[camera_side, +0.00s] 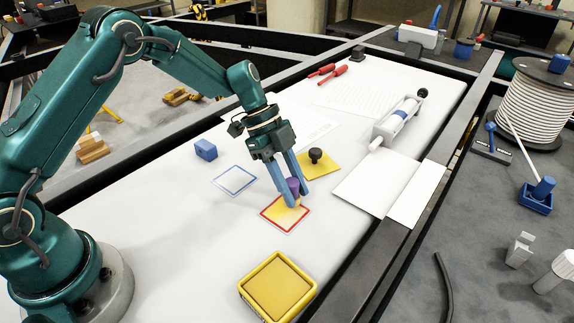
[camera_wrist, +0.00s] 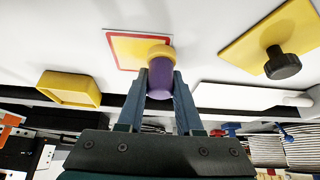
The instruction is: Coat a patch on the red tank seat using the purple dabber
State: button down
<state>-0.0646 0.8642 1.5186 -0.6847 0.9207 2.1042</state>
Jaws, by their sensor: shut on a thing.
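My gripper (camera_side: 293,196) is shut on the purple dabber (camera_side: 293,186), whose yellow end points down. The wrist view shows the dabber (camera_wrist: 159,82) between both fingers, with its yellow end (camera_wrist: 160,52) at the red tank seat. The red tank seat (camera_side: 270,226) is a red-outlined square with yellow covering much of its inside; it also shows in the wrist view (camera_wrist: 111,46). The dabber is over the seat's far part in the side view. I cannot tell whether it touches the surface. The gripper and dabber hide part of the seat.
A yellow tray (camera_side: 246,288) sits at the front. A blue-outlined square (camera_side: 235,180) and blue block (camera_side: 205,150) lie left of the gripper. A yellow plate (camera_side: 325,170) with a black knob (camera_side: 316,155) stands close behind. A white cylinder device (camera_side: 400,119) lies farther right.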

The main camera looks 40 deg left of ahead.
jog(key=shift+w, duration=0.65)
jog(key=shift+s+d, duration=0.1)
jog(key=shift+d, duration=0.25)
jog(key=shift+s+d, duration=0.1)
jog(key=shift+s, duration=3.4)
jog(key=shift+w, duration=3.5)
notch_tip(320, 180, up, 8)
